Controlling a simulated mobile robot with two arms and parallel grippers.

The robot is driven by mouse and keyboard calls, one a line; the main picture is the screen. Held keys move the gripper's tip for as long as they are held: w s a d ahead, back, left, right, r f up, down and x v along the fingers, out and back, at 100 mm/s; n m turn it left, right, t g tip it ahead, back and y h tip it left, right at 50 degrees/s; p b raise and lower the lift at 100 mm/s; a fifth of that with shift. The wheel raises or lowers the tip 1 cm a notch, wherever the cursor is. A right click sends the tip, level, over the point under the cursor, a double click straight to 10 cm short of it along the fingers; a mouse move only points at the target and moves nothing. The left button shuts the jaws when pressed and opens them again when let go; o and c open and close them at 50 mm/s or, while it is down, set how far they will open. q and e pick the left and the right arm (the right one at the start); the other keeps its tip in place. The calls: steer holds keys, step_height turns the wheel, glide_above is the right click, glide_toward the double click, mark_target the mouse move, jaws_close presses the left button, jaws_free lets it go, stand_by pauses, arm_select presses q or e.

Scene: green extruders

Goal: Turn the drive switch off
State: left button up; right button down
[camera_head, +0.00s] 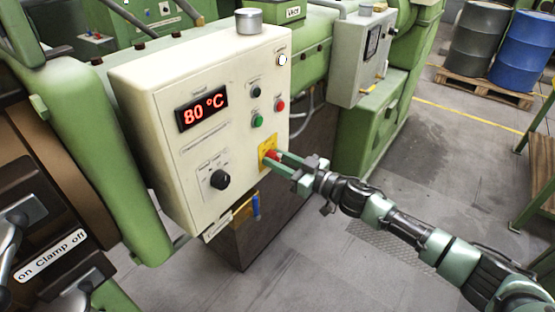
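A cream control box (215,120) shows a red "80 °C" display (201,108). Low on its right side, a red knob (270,155) sits on a yellow plate (264,147). My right gripper (277,160) comes in from the right, its two green fingers apart and their tips at the red knob. The fingers partly cover the knob, so I cannot tell whether they press on it. A black rotary knob (220,180) is on the lower front, its label too small to read. I cannot tell which one is the drive switch. My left gripper is not in view.
Green, red and white buttons (258,121) sit above the yellow plate. A padlock-like blue item (256,206) hangs below the box. A grey box (358,58) stands behind. A clamp panel (52,256) is at lower left. Floor at right is mostly clear.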

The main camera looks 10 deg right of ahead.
steer(key=shift+n, duration=0.3)
steer(key=n, duration=0.2)
steer(key=shift+n, duration=0.3)
steer(key=n, duration=0.3)
steer(key=shift+n, duration=0.4)
steer(key=n, duration=0.3)
steer(key=shift+b, duration=0.4)
steer(key=shift+n+b, duration=0.35)
steer(key=shift+n, duration=1.65)
steer(key=c, duration=1.1)
jaws_free()
steer(key=shift+o, duration=0.2)
